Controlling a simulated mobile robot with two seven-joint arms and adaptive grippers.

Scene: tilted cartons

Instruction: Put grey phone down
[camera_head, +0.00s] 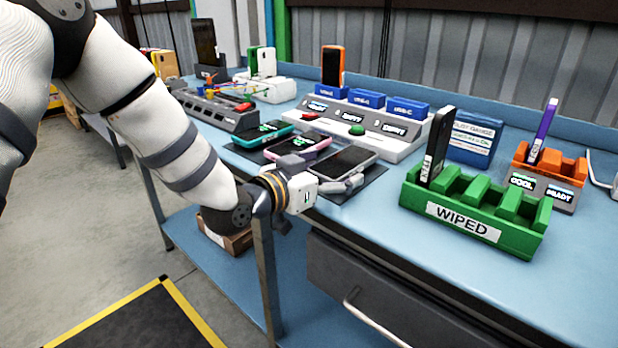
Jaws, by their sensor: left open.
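The grey phone (343,161) lies flat, screen up, at the right end of a row of phones on a black mat (370,178) near the table's front edge. A pink-edged phone (297,146) and a teal-edged phone (263,134) lie to its left. My left gripper (326,176) is open at the near side of the grey phone. One finger shows along the phone's front edge and the other near its left side; whether they touch it I cannot tell. My right gripper is out of view.
Behind the mat is a grey-white station (356,130) with an orange-edged phone (332,66). An orange rack (550,164) stands far right. The blue table (400,262) is bare in front of the green rack.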

